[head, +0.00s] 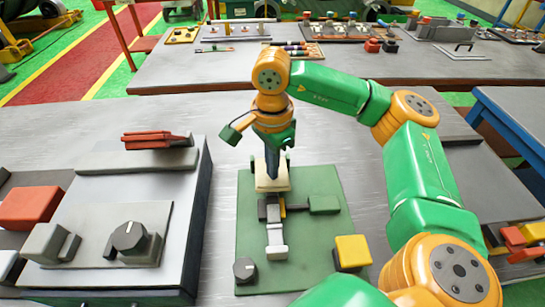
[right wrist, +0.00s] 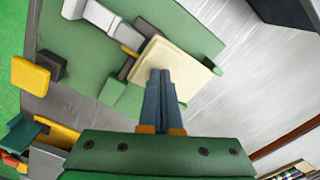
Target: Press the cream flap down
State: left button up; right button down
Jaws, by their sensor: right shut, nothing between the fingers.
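The cream flap (head: 265,181) is at the far end of a green board on the table. It also shows in the right wrist view (right wrist: 184,62) as a pale, roughly square plate. My right gripper (head: 271,172) points down over the flap, and its shut fingertips (right wrist: 160,73) overlap the flap's surface in the right wrist view. They look to be at or very near it; I cannot tell whether they touch. Nothing is between the fingers. A dark grey block and a white lever (head: 277,250) sit in front of the flap. My left gripper is not in view.
The green board (head: 315,245) also carries a yellow block (head: 352,251), a dark knob (head: 244,269) and a green block (head: 324,204). A grey console (head: 185,240) with a dial stands at left. Bare table lies between the console and the board.

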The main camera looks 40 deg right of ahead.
jog(key=shift+f, duration=0.15)
jog(key=shift+s+a+f+b, duration=0.1)
jog(key=shift+s+f+b, duration=0.05)
jog(key=shift+f+b, duration=0.75)
notch_tip(320, 180, up, 9)
jog(key=p, duration=0.7)
jog(key=shift+f, duration=0.3)
